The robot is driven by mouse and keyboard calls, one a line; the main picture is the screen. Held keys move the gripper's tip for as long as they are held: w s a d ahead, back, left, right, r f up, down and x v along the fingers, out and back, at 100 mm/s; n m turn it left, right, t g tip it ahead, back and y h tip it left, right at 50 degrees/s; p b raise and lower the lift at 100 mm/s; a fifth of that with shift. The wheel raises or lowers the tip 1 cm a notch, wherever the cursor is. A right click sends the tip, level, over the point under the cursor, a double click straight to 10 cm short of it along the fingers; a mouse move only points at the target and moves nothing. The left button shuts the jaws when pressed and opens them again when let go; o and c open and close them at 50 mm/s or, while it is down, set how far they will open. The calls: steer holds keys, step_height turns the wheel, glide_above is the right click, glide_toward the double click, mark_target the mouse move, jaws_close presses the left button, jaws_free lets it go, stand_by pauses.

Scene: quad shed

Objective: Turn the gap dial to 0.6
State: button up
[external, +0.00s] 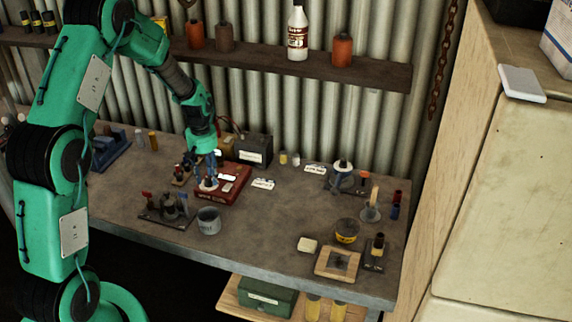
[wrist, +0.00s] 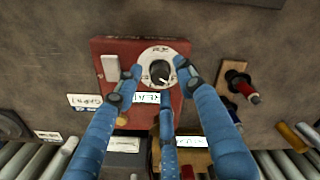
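The gap dial (wrist: 159,70) is a dark round knob on a white, marked disc on a red box. The box (wrist: 112,44) also shows in the external view (external: 232,188), on the workbench. A light pointer mark shows on the knob, but the scale figures are too small to read. My gripper (wrist: 160,76) has three blue fingers, spread around the knob from the left, right and below. Small gaps seem to show between the fingertips and the knob; contact is not clear. In the external view my gripper (external: 205,180) points down over the box's left part.
A pale switch plate (wrist: 110,67) sits left of the dial on the box. A small wooden stand (wrist: 232,75) with a red-and-black part is close right. In the external view, a grey cup (external: 208,221) stands in front of the box and a black box (external: 255,150) behind it.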

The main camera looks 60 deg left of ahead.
steer(key=shift+f, duration=0.45)
jaws_close()
steer(key=shift+m, duration=0.4)
steer(key=m, duration=0.3)
steer(key=shift+m, duration=2)
